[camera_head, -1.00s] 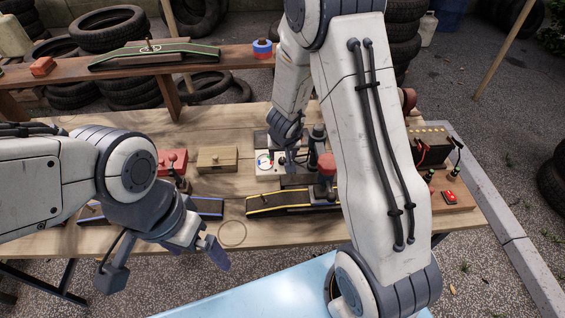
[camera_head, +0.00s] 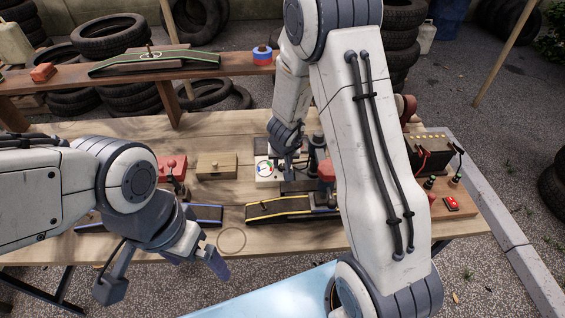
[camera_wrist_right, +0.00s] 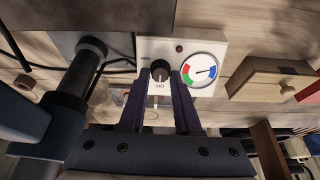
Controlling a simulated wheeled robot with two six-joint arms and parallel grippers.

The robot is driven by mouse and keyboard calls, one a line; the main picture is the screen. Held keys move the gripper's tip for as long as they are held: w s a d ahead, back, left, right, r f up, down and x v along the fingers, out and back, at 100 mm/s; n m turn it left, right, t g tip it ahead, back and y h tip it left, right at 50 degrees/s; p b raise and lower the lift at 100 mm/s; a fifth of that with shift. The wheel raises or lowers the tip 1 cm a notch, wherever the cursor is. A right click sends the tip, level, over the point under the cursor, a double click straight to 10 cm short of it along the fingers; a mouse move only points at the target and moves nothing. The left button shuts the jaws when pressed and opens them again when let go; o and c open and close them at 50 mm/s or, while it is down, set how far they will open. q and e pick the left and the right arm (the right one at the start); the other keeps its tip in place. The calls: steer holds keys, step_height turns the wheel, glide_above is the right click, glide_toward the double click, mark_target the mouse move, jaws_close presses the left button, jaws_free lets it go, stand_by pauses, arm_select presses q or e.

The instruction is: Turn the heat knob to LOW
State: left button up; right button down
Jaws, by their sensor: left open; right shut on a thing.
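The heat knob (camera_wrist_right: 160,72) is a dark round knob on a pale control panel (camera_wrist_right: 147,48) in the right wrist view. Small lettering shows around it; its exact setting is too small to read surely. A round gauge (camera_wrist_right: 204,71) with red, green and blue bands is beside the knob; it also shows in the head view (camera_head: 264,168). My right gripper (camera_wrist_right: 160,82) has its two fingers on either side of the knob and is shut on it. In the head view the right gripper (camera_head: 288,166) partly hides the panel. My left gripper (camera_head: 165,270) is open and empty at the table's front edge.
A wooden box (camera_head: 216,165) and a red-topped device (camera_head: 172,168) stand left of the panel. A yellow-edged ramp (camera_head: 280,207) lies in front. A dark battery-like box (camera_head: 428,150) stands at right. A dark cylinder (camera_wrist_right: 80,70) is close to my right gripper.

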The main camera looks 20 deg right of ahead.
steer(key=m+b, duration=0.1)
steer(key=m, duration=0.4)
steer(key=shift+d+f, duration=0.1)
steer(key=shift+d, duration=0.05)
steer(key=m+b, duration=0.1)
steer(key=m, duration=0.5)
steer(key=shift+s+t+b, duration=0.2)
steer(key=shift+t+b, duration=0.1)
steer(key=shift+b, duration=0.1)
steer(key=shift+m, duration=0.3)
steer(key=c, duration=0.6)
jaws_free()
steer(key=p+v, duration=0.7)
steer(key=v, duration=0.3)
steer(key=shift+d+r, duration=0.15)
steer(key=shift+r, duration=0.1)
